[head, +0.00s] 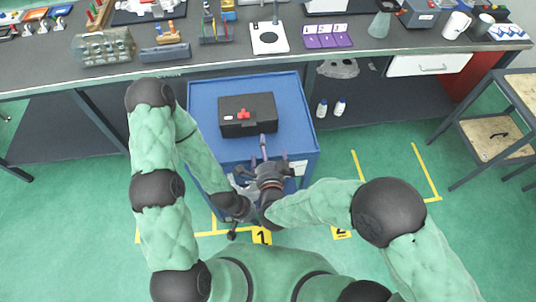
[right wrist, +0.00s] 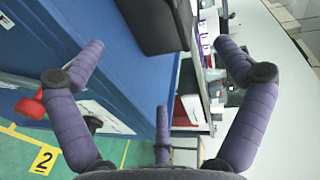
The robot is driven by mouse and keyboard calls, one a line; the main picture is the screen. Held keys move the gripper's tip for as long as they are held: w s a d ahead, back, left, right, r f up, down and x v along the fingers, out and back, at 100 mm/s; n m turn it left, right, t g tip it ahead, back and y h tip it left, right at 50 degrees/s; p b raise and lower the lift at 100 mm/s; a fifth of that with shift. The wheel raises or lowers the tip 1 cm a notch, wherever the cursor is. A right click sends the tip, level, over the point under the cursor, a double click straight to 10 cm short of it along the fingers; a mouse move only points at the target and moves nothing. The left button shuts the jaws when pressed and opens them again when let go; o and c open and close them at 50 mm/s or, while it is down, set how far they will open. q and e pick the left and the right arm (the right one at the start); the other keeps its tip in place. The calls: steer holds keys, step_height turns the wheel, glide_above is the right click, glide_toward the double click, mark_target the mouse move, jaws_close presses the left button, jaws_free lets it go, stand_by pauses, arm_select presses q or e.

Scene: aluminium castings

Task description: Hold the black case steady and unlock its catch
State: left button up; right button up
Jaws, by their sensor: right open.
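The black case (head: 262,106) lies shut on the top of the blue cart (head: 212,93), with a red catch (head: 243,114) on its side facing me. In the right wrist view a corner of the black case (right wrist: 155,22) shows at the top; the catch is not visible there. My right gripper (head: 270,153) is at the cart's near edge, just short of the case. Its purple fingers (right wrist: 160,62) are spread with nothing between them. My left gripper (head: 234,226) is lower, in front of the cart and away from the case. Its fingers are too small and covered to read.
A long workbench (head: 190,64) behind the cart carries castings, tools, purple trays (head: 328,36) and a mug (head: 456,25). Two small bottles (head: 331,107) stand under it. Yellow lines mark the green floor.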

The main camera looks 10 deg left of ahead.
mark_target(264, 127)
steer(key=b+x, duration=0.3)
steer(key=x, duration=0.5)
steer(key=shift+d+f, duration=0.1)
steer(key=shift+f, duration=0.05)
steer(key=shift+w+b, duration=0.4)
steer(key=shift+w, duration=0.1)
steer(key=shift+c, duration=0.3)
